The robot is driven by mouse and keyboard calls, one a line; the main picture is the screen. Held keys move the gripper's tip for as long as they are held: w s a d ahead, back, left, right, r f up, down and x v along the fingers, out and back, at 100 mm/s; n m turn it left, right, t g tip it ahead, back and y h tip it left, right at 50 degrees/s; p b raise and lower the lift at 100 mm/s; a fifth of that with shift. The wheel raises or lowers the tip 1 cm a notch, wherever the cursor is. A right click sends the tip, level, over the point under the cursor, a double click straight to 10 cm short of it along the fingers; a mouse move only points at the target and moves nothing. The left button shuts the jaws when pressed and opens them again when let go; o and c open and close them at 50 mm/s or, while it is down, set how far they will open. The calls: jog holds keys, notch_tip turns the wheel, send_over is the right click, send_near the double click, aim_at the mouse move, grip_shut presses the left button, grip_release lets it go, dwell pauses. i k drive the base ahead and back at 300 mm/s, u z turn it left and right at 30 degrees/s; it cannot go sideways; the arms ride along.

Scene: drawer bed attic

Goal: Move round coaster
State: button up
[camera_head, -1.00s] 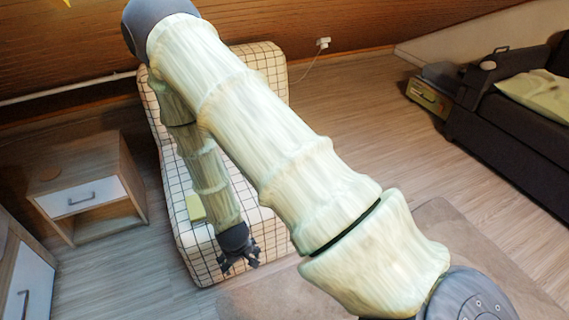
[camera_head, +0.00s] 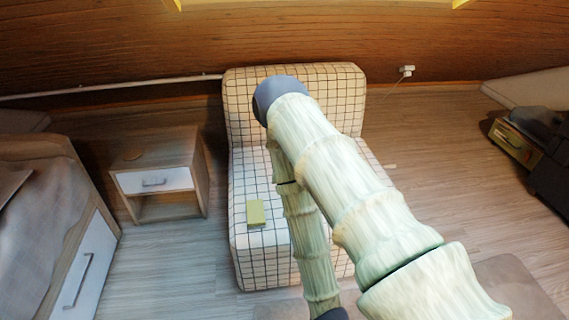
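A round brown coaster (camera_head: 133,154) lies flat on top of the small wooden nightstand (camera_head: 183,146), left of centre. Its colour is close to the wood. My arm reaches across the right half of the view, over the checked armchair, well to the right of the nightstand. My gripper is out of the picture below the bottom edge; only the dark end of my arm's lower link shows there. The coaster is not touched by my arm.
A checked armchair (camera_head: 240,160) with a yellow-green block (camera_head: 256,213) on its seat stands right of the nightstand. A bed with a drawer (camera_head: 90,262) is at the left. Bare floor (camera_head: 170,265) lies in front of the nightstand. A dark sofa (camera_head: 552,180) is at the right edge.

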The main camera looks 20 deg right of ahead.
aim_at(133, 154)
jog(key=u, duration=3.5)
jog(key=k, duration=1.3)
jog(key=z, duration=1.9)
jog(key=i, duration=0.5)
jog(key=u, duration=0.1)
